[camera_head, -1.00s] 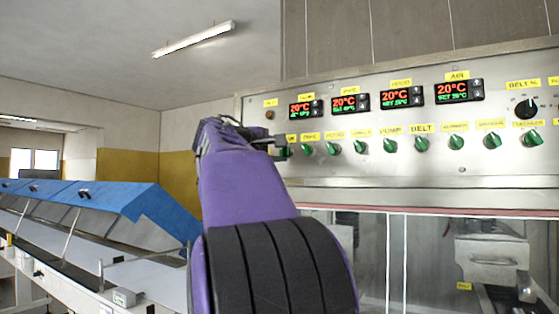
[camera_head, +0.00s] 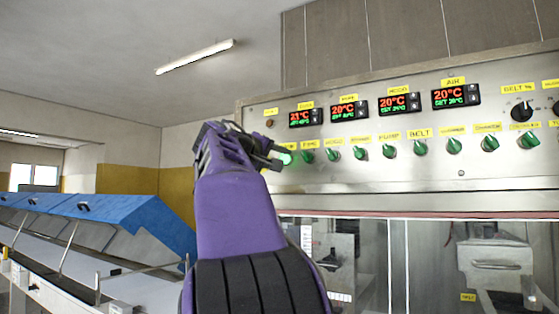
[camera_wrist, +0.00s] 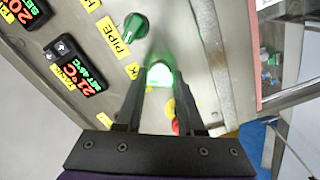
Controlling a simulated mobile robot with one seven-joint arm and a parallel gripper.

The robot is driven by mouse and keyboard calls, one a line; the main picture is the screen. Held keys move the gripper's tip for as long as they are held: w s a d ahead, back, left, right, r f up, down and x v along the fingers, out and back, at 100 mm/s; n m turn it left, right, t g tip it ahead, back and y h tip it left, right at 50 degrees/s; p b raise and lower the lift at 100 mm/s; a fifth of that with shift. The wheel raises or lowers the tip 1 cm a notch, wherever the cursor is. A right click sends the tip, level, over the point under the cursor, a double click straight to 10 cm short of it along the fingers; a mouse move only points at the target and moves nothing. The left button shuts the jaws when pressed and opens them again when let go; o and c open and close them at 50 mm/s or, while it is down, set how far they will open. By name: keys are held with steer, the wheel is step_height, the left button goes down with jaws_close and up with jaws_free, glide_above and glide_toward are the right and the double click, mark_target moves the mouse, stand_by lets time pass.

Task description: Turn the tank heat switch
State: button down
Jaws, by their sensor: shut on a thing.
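The tank heat switch is the leftmost green knob (camera_head: 286,156) in the lower row of the steel panel, and it glows bright green. It also shows glowing in the wrist view (camera_wrist: 160,75). My gripper (camera_head: 276,157) is shut on this knob, with one dark finger on each side of it in the wrist view (camera_wrist: 162,78). The fingers hide the knob's sides, and its pointer angle is hard to tell. The leftmost display (camera_head: 306,117) above it reads 21°C and also shows in the wrist view (camera_wrist: 80,80).
The neighbouring pipe knob (camera_wrist: 135,27) is unlit and close to one finger. Several more green knobs continue right, with a black belt dial (camera_head: 521,111) at the far right. A red part (camera_wrist: 175,126) lies beyond the fingers. A blue-covered conveyor (camera_head: 130,218) stands at left.

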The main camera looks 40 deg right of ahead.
steer(key=c, duration=0.5)
jaws_free()
steer(key=b+v, duration=0.1)
steer(key=v, duration=1.6)
steer(key=shift+a, duration=0.2)
